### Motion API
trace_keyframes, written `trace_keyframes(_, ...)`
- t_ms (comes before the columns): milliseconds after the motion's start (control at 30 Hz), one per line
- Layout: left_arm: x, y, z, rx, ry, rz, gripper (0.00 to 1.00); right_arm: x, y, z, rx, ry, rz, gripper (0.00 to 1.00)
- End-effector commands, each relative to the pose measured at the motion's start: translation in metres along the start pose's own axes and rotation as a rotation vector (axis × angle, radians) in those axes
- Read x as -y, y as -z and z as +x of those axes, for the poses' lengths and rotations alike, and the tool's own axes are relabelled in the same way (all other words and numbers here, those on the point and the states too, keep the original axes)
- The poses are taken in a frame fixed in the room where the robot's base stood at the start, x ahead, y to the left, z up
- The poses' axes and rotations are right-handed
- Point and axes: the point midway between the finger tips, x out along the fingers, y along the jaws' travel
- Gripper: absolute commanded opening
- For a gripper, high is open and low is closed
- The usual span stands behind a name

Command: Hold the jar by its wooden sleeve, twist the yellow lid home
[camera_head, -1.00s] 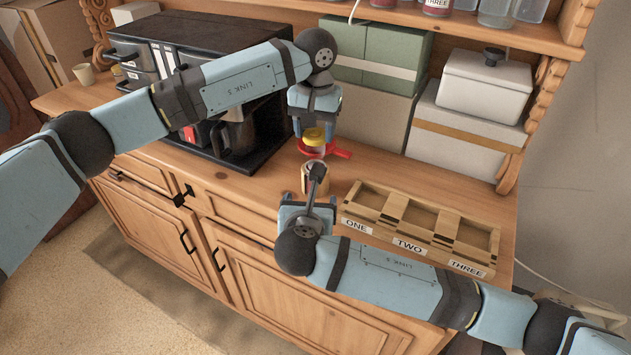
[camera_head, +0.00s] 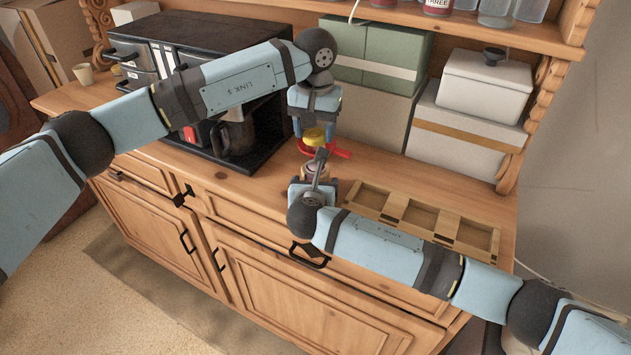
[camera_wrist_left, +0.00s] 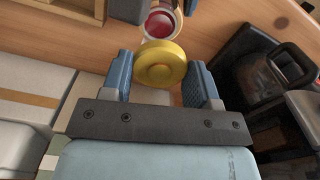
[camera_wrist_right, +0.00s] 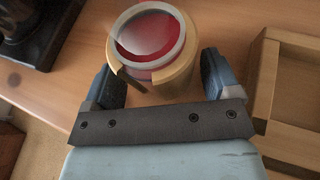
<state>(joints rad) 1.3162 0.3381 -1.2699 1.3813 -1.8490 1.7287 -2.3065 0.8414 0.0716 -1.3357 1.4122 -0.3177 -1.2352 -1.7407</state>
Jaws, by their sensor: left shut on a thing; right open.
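My left gripper (camera_head: 314,128) is shut on the yellow lid (camera_head: 315,136) and holds it above the counter, behind and above the jar in the head view. The lid also shows between the fingers in the left wrist view (camera_wrist_left: 160,66). The jar (camera_wrist_right: 150,38) has red contents, an open top with a pale rim, and a wooden sleeve (camera_wrist_right: 175,84) with a slot in its side. My right gripper (camera_wrist_right: 160,80) is open, with one finger on either side of the sleeve. In the head view my right wrist hides most of the jar.
A wooden tray with three compartments (camera_head: 396,207) stands just right of the jar. A red object (camera_head: 337,151) lies behind the jar. A black coffee machine (camera_head: 170,60) is at left. Green boxes (camera_head: 395,45) and a white lidded box (camera_head: 487,85) stand at the back.

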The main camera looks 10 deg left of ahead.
Motion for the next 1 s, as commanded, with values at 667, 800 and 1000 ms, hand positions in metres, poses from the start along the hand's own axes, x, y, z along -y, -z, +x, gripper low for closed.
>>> trace_keyframes(667, 0.000, 0.000, 0.041, 0.002, 0.000, -0.001, 0.33, 0.000, 0.000, 0.000, 0.000, 0.000, 0.000, 0.27)
trace_keyframes(800, 0.000, 0.000, 0.051, 0.001, 0.000, -0.001, 0.33, 0.000, 0.000, 0.000, 0.000, 0.000, 0.000, 0.27)
trace_keyframes(1000, 0.000, 0.000, 0.050, 0.000, 0.000, 0.000, 0.33, 0.000, 0.000, 0.000, 0.000, 0.000, 0.000, 0.27)
